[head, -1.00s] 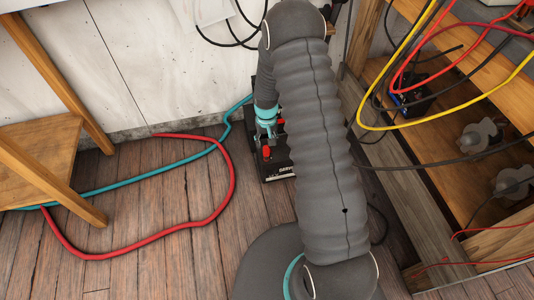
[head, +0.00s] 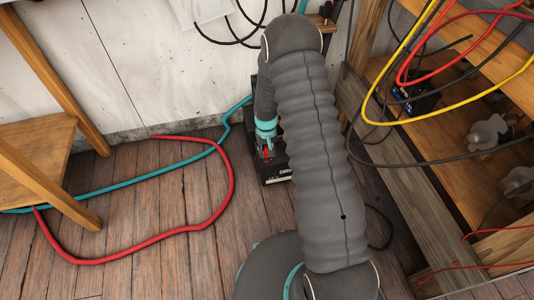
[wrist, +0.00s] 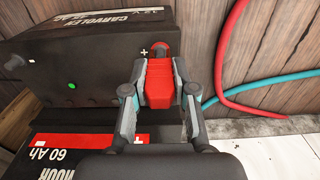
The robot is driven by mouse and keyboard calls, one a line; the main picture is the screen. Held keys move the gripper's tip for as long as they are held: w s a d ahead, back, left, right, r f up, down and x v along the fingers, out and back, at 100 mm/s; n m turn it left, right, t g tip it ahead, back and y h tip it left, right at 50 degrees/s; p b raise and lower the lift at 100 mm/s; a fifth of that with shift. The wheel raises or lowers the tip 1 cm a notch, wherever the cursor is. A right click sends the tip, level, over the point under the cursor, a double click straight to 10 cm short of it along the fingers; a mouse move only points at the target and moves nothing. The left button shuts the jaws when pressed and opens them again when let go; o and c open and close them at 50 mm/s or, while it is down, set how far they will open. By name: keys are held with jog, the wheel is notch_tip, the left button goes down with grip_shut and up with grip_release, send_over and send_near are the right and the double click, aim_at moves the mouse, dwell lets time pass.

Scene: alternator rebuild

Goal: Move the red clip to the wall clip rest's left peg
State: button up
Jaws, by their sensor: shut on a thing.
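The red clip (wrist: 159,88) sits between the two fingers of my gripper (wrist: 160,76) in the wrist view. The fingers are shut on its sides. Its far end is at the red terminal (wrist: 160,49) beside the plus mark on a black battery (wrist: 80,65); whether it still bites the terminal I cannot tell. In the head view my gripper (head: 267,142) is low over the battery (head: 277,173), partly hidden by my arm. A small wooden piece (head: 323,20) on the wall, behind my arm, may be the clip rest; its pegs are not clear.
A red cable (head: 228,180) and a teal cable (head: 140,174) lie on the floor to the left. A wooden stool (head: 35,150) stands at far left. A wooden shelf (head: 440,190) with hanging yellow (head: 372,90) and red cables is close on the right.

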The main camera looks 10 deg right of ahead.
aim_at(266, 147)
jog(key=shift+r+p, duration=0.9)
jog(key=shift+r, duration=1.1)
jog(key=shift+r, duration=0.1)
